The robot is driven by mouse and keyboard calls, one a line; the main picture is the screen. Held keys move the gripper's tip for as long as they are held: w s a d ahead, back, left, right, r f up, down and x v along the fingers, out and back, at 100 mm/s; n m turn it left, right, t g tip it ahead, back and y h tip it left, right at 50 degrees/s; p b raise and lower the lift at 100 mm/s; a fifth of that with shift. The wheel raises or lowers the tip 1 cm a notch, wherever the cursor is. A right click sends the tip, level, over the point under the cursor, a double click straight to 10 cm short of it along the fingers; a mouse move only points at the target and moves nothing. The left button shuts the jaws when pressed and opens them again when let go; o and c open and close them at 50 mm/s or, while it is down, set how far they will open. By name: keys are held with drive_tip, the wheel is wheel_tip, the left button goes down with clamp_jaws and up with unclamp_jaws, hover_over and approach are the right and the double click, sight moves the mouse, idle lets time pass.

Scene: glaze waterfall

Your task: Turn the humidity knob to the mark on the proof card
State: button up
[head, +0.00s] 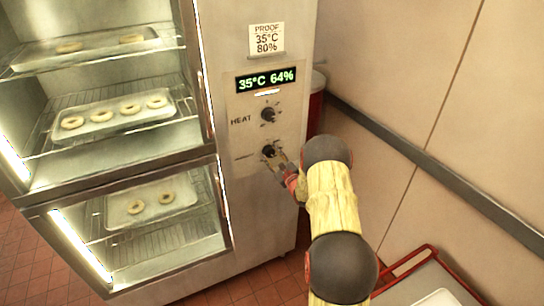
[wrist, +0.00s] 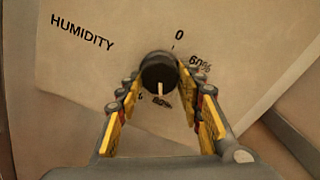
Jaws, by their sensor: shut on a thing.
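The humidity knob (wrist: 158,72) is black and round with a white pointer line. In the wrist view the line points down, towards a label that seems to read 80%. The knob also shows in the head view (head: 268,150). My gripper (wrist: 160,85) is shut on the knob, with a yellow-padded finger on either side; it reaches in from the lower right in the head view (head: 279,160). The proof card (head: 266,39) reads PROOF 35°C 80%. The display (head: 266,80) reads 35°C 64%. Part of the dial's lower lettering is hard to read.
The heat knob (head: 268,114) sits just above the humidity knob. Glass-fronted chambers at the left hold trays (head: 117,112) of ring-shaped dough. A red-framed cart (head: 432,252) stands at lower right. A wall with a dark rail (head: 420,155) is on the right.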

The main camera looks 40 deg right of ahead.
drive_tip(key=shift+f, duration=0.15)
drive_tip(key=o, duration=1.1)
drive_tip(key=shift+o, duration=0.2)
drive_tip(key=v, duration=1.2)
